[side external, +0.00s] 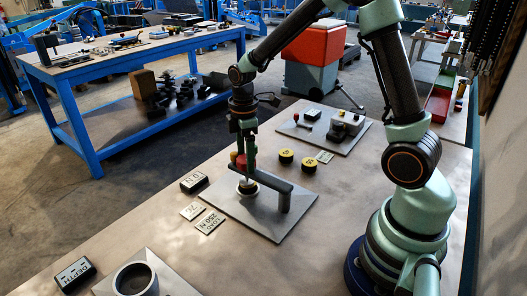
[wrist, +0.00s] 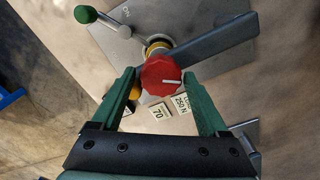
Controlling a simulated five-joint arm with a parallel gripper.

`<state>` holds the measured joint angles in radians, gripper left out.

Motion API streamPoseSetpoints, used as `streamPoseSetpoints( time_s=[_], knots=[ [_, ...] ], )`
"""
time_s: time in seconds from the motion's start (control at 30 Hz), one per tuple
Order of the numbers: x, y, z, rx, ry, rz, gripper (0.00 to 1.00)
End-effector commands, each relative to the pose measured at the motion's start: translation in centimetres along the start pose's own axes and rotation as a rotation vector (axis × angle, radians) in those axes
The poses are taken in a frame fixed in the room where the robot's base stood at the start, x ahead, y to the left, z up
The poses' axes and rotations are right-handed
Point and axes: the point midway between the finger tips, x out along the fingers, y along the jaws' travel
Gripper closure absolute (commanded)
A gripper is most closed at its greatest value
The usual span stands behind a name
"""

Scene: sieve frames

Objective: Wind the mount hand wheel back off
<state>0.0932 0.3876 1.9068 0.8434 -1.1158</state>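The red hand wheel (wrist: 160,76) has a white line on its face, pointing right in the wrist view. It also shows below my gripper in the side view (side external: 240,163). A dark arm (wrist: 212,44) runs beside it; in the side view this arm (side external: 265,180) joins a post on a grey plate (side external: 275,223). My gripper (wrist: 160,72) points down at the wheel, with one green finger on each side. It looks open, with a thin gap at the left; contact at the right cannot be told. A yellow part (wrist: 158,48) shows just beyond the wheel.
A lever with a green knob (wrist: 85,14) stands on the plate. Label cards (side external: 209,222) and a dark readout box (side external: 193,182) lie beside it. Two yellow-topped discs (side external: 286,156) and another plate with fixtures (side external: 320,125) stand behind. A ring-shaped cup (side external: 135,280) is at the front.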

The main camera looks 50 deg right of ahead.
Motion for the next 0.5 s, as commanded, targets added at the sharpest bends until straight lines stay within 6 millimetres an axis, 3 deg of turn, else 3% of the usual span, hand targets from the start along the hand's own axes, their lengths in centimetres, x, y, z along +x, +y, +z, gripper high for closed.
streamPoseSetpoints(
  time_s=[0.37, 0.5],
  knots=[
    [-0.1, -0.1, 0.0, 0.001, -0.001, -0.002, 0.06],
    [-1.5, 0.0, 0.0, 0.001, 0.001, 0.001, 0.06]
  ],
)
